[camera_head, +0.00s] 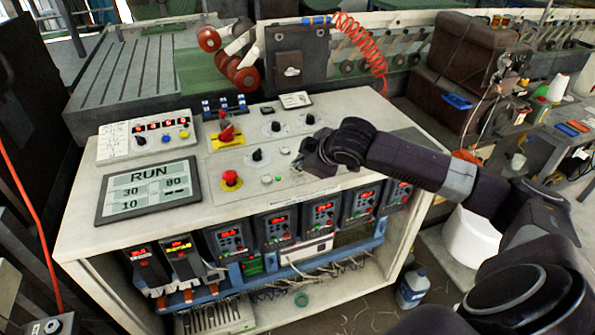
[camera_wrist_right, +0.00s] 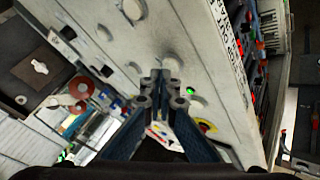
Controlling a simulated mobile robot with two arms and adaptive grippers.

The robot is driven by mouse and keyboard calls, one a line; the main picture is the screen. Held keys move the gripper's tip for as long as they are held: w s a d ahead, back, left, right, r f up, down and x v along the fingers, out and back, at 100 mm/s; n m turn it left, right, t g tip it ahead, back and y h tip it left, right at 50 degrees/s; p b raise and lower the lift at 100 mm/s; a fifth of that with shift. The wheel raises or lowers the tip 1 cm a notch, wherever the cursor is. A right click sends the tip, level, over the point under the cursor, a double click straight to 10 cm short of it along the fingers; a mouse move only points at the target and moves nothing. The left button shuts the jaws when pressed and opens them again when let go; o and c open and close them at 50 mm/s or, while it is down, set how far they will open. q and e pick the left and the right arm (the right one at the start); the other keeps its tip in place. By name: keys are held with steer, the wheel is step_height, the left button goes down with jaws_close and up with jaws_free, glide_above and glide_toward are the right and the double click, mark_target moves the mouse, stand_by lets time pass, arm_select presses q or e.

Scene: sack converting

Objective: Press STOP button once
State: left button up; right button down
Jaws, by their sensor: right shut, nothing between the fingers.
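My right gripper (camera_head: 299,164) is shut and empty, low over the right-middle part of the white console top (camera_head: 330,185). In the right wrist view its closed fingertips (camera_wrist_right: 160,80) point at the panel; I cannot tell whether they touch it. No STOP label is readable. A red mushroom button (camera_head: 231,178) on a yellow base sits left of the gripper. A small round button (camera_head: 267,179) lies between that and the gripper. Another small button (camera_head: 285,151) is just behind the gripper. The display (camera_head: 150,190) reads RUN, with 30, 80 and 10. My left gripper is out of view.
A red rotary switch (camera_head: 227,132) on a yellow plate stands further back. Black knobs (camera_head: 258,155) are beside the gripper. A keypad box with red digits (camera_head: 148,137) is at the back left. Several drive units (camera_head: 275,225) sit under the top's front edge.

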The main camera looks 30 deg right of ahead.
mark_target(299, 173)
steer(key=shift+f, duration=0.55)
stand_by(0.9)
steer(key=shift+r, duration=0.1)
steer(key=shift+r+p, duration=0.8)
steer(key=shift+p, duration=0.35)
step_height(299, 173, up, 5)
steer(key=p, duration=0.6)
stand_by(0.4)
